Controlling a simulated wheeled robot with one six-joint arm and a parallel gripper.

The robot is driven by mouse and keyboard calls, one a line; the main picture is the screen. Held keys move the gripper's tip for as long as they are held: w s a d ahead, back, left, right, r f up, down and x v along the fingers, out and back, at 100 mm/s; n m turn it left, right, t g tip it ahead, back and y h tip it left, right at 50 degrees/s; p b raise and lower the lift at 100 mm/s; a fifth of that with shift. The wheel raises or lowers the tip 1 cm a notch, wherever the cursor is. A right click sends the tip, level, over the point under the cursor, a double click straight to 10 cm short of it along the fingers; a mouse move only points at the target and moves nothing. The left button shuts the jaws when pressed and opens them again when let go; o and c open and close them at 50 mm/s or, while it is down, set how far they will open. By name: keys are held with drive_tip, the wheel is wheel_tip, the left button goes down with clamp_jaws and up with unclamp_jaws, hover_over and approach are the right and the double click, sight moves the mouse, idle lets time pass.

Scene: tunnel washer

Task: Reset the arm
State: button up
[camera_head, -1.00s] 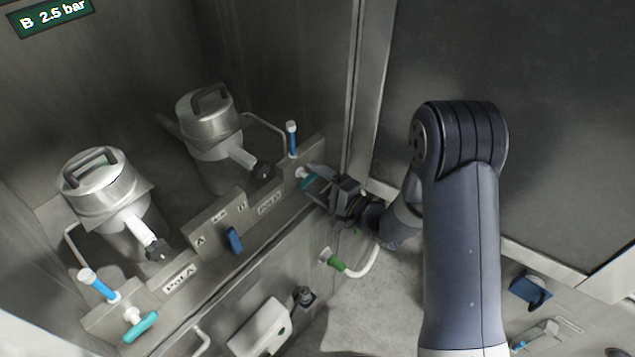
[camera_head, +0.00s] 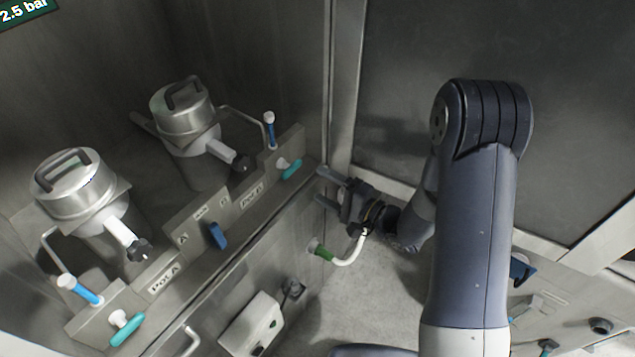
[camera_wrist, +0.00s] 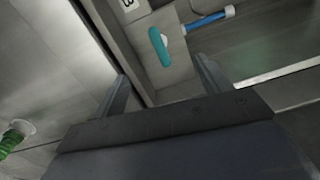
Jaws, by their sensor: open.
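My gripper (camera_head: 326,187) is open and empty in the head view, to the right of the Pot B panel and apart from it. In the wrist view its two fingers (camera_wrist: 160,85) stand apart with nothing between them. Beyond them is the teal handle (camera_wrist: 158,47) of Pot B, with a blue-and-white lever (camera_wrist: 210,20) beside it. The same teal handle (camera_head: 291,170) is clear of my fingers in the head view.
Two lidded metal pots, the left one (camera_head: 75,180) and the right one (camera_head: 184,105), stand behind the panel. A blue handle (camera_head: 217,235) sits mid-panel. A green-ended pipe (camera_head: 322,251) lies below my gripper. A wall post (camera_head: 341,90) rises close behind it.

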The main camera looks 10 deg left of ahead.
sight(294, 171)
idle(0.3)
drive_tip(key=x, duration=0.7)
drive_tip(key=shift+a+p, duration=0.25)
drive_tip(key=shift+p, duration=0.1)
drive_tip(key=shift+w+a+f, duration=0.1)
drive_tip(key=shift+w+a, duration=0.1)
drive_tip(key=shift+a, duration=0.05)
drive_tip(key=shift+d+n+b, duration=0.1)
drive_tip(key=shift+n+b, duration=0.55)
drive_tip(key=shift+n, duration=0.55)
